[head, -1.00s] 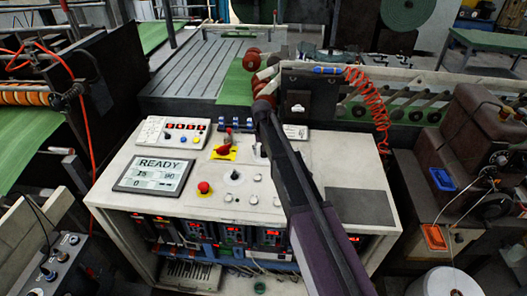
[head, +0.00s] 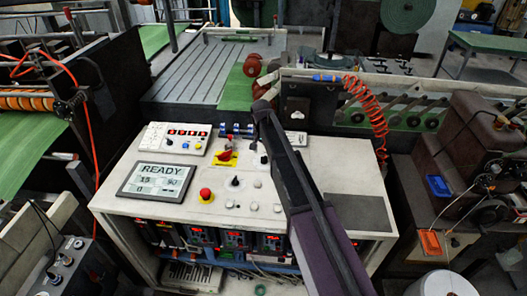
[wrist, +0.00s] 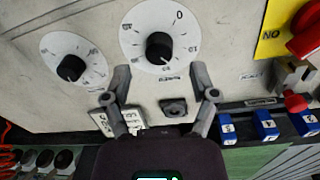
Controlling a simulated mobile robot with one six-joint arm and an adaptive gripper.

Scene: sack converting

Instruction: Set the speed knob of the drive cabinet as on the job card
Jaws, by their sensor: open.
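The drive cabinet (head: 350,170) has a pale sloping top with a READY screen (head: 157,180) that reads 15, 90 and 0. In the wrist view, a black knob (wrist: 158,47) sits on a white round dial with a 0 at its upper right. A second black knob (wrist: 70,67) on a smaller dial is to its left. I cannot tell which one is the speed knob. My gripper (wrist: 160,76) is open and empty, its fingertips just below the larger dial, apart from the knob. The head view hides it behind my arm. I cannot make out a job card.
A red handle (wrist: 306,42) on a yellow plate stands right of the larger dial. Blue switches (wrist: 265,125) line the panel edge. A red mushroom button (head: 205,194) and another black knob (head: 235,181) are on the cabinet top. An orange coiled hose (head: 370,110) hangs behind.

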